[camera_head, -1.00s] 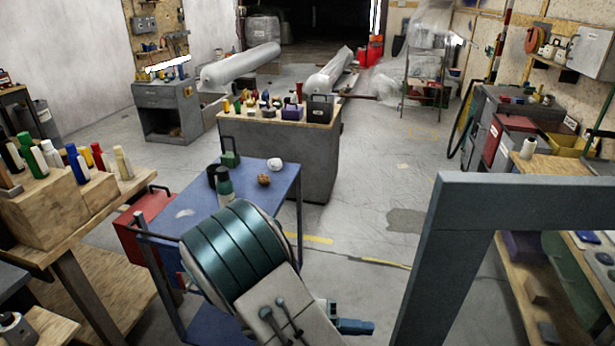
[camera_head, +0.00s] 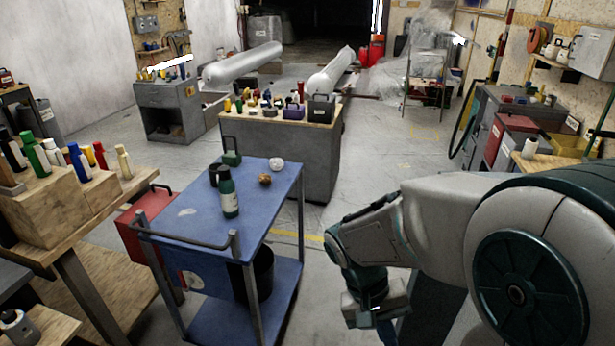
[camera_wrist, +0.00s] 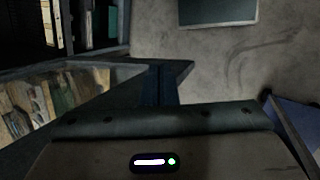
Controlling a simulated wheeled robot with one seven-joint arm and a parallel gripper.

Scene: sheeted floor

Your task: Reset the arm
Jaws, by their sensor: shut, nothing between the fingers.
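My arm (camera_head: 435,225) is folded at the right of the head view, its large teal-capped joint close to the camera. Its wrist end (camera_head: 375,305) hangs low, right of the blue cart and apart from it; the fingertips cannot be made out there. In the wrist view, my gripper (camera_wrist: 161,85) shows as a dark blue block in the middle, its fingers shut together and empty. The pale hand housing with a small white and green light fills the bottom of that view.
The blue cart (camera_head: 185,238) carries a green bottle (camera_head: 228,198) and small items. A wooden bench (camera_head: 30,225) with bottles stands left, a grey cabinet (camera_head: 300,155) behind. In the wrist view, a dark-framed shelf (camera_wrist: 90,65) lies left. Open floor (camera_head: 375,160) lies beyond my arm.

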